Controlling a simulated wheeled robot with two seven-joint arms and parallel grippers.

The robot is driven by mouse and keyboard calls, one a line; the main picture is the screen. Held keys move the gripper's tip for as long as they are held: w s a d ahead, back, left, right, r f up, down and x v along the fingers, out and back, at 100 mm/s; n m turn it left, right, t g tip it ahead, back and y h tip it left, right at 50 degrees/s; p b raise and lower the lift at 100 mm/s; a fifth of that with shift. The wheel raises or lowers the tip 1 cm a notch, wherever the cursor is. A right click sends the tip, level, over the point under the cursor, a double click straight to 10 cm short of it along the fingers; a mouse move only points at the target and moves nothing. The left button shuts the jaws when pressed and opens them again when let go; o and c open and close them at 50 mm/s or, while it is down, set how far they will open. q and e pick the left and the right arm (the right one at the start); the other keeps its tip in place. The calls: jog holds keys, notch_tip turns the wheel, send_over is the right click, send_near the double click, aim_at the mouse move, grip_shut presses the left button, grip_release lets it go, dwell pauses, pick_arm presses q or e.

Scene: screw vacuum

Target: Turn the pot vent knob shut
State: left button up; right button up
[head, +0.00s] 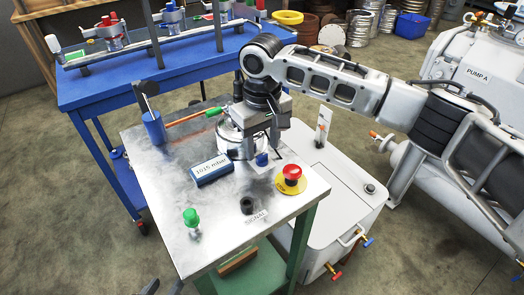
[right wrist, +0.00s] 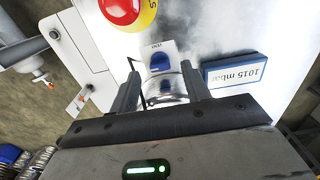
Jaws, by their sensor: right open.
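The blue vent knob (head: 262,160) sits beside the shiny metal pot (head: 228,133) on the steel tabletop. In the right wrist view the knob (right wrist: 161,62) is on a white plate marked VENT, between the fingertips in the picture. My right gripper (head: 262,143) points down over the knob and the pot's side. Its fingers (right wrist: 160,70) are apart, one at each side of the knob. I cannot tell whether they touch it. Dark tips at the head view's bottom edge look like my left gripper (head: 163,287); its opening is unclear.
A red stop button (head: 292,175), black knob (head: 247,205) and green-capped piece (head: 191,217) stand nearer the front. A blue cup (head: 154,128) and an orange rod (head: 188,119) are behind left.

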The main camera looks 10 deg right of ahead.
aim_at(262, 159)
pick_arm(q)
jog(key=shift+w+r, duration=0.1)
jog(key=shift+w, duration=0.05)
pick_arm(e)
jog(key=shift+f, duration=1.25)
jog(key=c, duration=1)
jog(key=shift+r+n+p, duration=0.3)
jog(key=shift+n+p, duration=0.3)
jog(key=shift+p, duration=0.55)
jog(key=shift+n+p, duration=0.6)
jog(key=shift+p, duration=0.5)
jog(key=shift+n+p, duration=0.3)
jog(key=shift+p, duration=0.15)
jog(key=shift+n+p, duration=0.9)
jog(key=shift+p, duration=0.05)
pick_arm(q)
jog(key=r, duration=0.1)
jog(key=a, duration=0.1)
jog(key=r+m, duration=0.1)
jog(key=shift+s+a+r+g+y+p, duration=0.15)
jog(key=shift+s+r+g+y+p, duration=0.15)
jog(key=shift+s+g+y+p, duration=0.1)
pick_arm(e)
jog(key=shift+f+n, duration=0.15)
jog(key=shift+n, duration=0.35)
pick_arm(q)
jog(key=shift+w+r, duration=0.1)
jog(key=shift+w, duration=0.05)
